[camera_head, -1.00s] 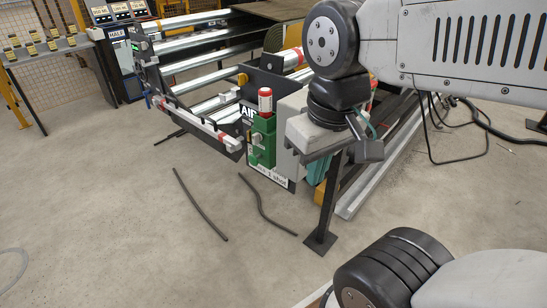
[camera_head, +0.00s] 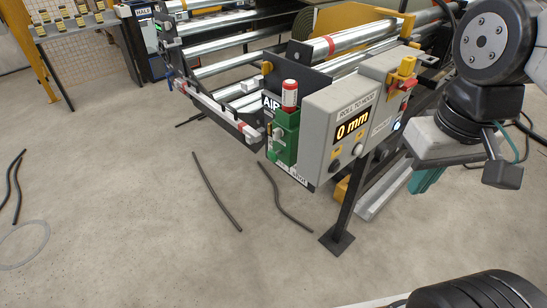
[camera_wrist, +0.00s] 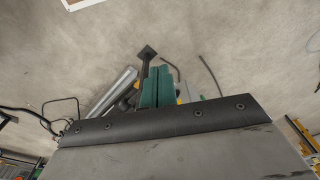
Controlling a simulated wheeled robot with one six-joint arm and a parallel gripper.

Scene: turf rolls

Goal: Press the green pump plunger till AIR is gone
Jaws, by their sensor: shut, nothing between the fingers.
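The green pump (camera_head: 284,140) is fixed upright at the near end of the roller frame, left of a grey control box. A red-and-white cylinder (camera_head: 289,95) stands up from its top. A dark plate behind it carries the partly hidden letters AIR (camera_head: 270,103). My gripper (camera_head: 425,179), with teal fingers, is shut and empty. In the head view it is right of the pump and the control box, apart from the pump. In the wrist view the teal fingers (camera_wrist: 157,88) lie side by side and point at the floor area.
The grey control box (camera_head: 350,122) reads "0 mm" and has knobs and a red switch. A dark support leg (camera_head: 345,215) stands below it. Black hoses (camera_head: 217,190) lie on the floor. Metal rollers (camera_head: 240,60) extend behind.

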